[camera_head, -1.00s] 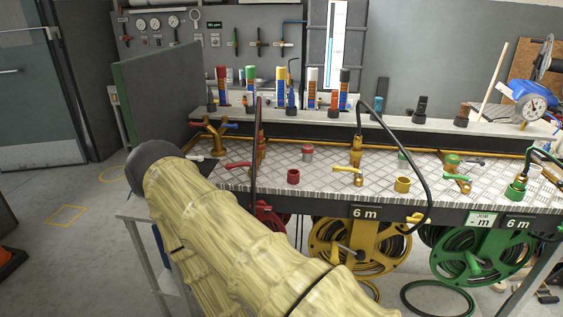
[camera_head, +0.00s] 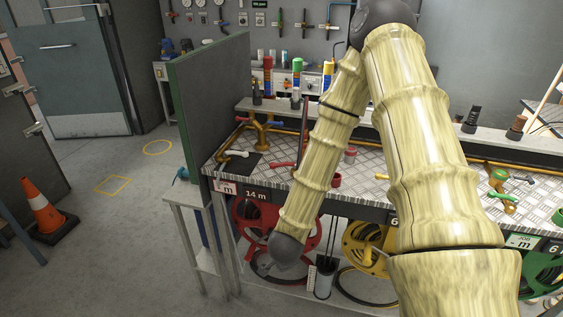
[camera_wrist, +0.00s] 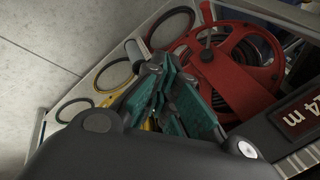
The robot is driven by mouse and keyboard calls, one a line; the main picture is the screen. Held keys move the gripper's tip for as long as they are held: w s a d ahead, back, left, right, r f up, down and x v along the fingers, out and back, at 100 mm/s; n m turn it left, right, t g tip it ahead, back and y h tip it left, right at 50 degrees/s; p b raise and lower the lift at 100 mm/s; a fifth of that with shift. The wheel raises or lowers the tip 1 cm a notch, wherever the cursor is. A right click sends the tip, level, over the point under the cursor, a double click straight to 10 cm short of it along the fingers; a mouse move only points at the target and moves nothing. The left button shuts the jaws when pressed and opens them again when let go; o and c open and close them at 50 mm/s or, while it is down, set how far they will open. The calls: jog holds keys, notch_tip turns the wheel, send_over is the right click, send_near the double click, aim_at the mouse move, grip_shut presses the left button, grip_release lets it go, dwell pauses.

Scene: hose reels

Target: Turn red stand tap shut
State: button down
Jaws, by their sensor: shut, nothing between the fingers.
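A red lever (camera_head: 282,165) lies low over the left part of the checker-plate bench (camera_head: 362,186). The brass stand it seems to belong to is mostly hidden behind my arm. The red hose reel (camera_head: 249,222) hangs below that part of the bench, and it fills the upper right of the wrist view (camera_wrist: 232,85). My gripper (camera_wrist: 170,85) shows teal finger pads drawn together, shut and empty. It hangs in front of the bench, near the reel in the picture and below the lever. The lever does not show in the wrist view.
A grey-green partition (camera_head: 212,100) closes the bench's left end. The yellow reel (camera_head: 366,248) hangs to the right. An orange cone (camera_head: 42,208) stands on the open floor at left.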

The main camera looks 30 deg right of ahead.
aim_at(284, 165)
jog(key=w+d+r+m+p, duration=0.25)
jog(key=r+m, duration=0.35)
jog(key=r, duration=0.4)
jog(key=w+d+r+m+y+p, duration=0.1)
jog(key=w+d+r+m+p, duration=0.15)
jog(key=r+m, duration=0.55)
jog(key=w+d+r+m+p, duration=0.25)
jog(key=r+m, duration=0.25)
jog(key=r, duration=0.6)
jog(key=w+d+f+p, duration=0.1)
jog(key=w+f+p, duration=0.3)
jog(key=w+f, duration=0.3)
jog(key=shift+w+d+f+m, duration=0.3)
jog(key=shift+d+f, duration=0.1)
jog(key=shift+f, duration=0.4)
